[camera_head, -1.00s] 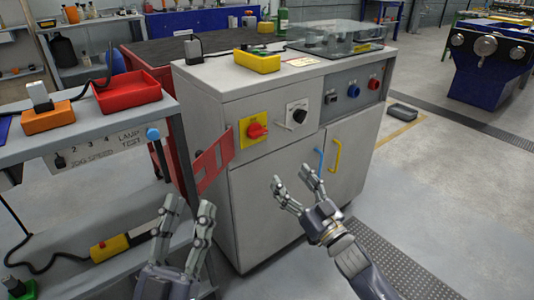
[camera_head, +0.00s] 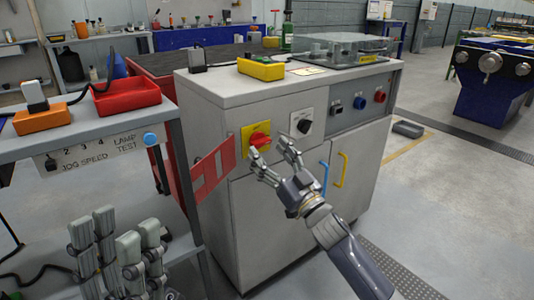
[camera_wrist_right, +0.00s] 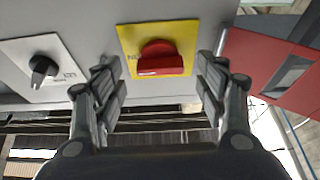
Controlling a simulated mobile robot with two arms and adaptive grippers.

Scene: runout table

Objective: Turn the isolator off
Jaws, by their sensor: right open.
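The isolator is a red rotary knob (camera_head: 260,139) on a yellow plate (camera_head: 247,131) on the front of the grey cabinet. In the right wrist view the red knob (camera_wrist_right: 160,58) sits between and beyond the fingertips, with its grip bar lying across the picture. The yellow plate (camera_wrist_right: 128,38) shows around it, its lettering partly hidden by the knob. My right gripper (camera_head: 272,163) is open and empty, just below and in front of the knob, apparently apart from it. It also shows in the right wrist view (camera_wrist_right: 160,75). My left gripper (camera_head: 118,245) is low at the left, its fingers apart and empty.
A black selector knob (camera_head: 304,126) on a white plate is beside the isolator. A red slotted flap (camera_head: 213,172) stands out at the cabinet's left edge. Blue (camera_head: 360,103) and red (camera_head: 380,96) buttons are further right. The grey shelf unit (camera_head: 90,139) stands left.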

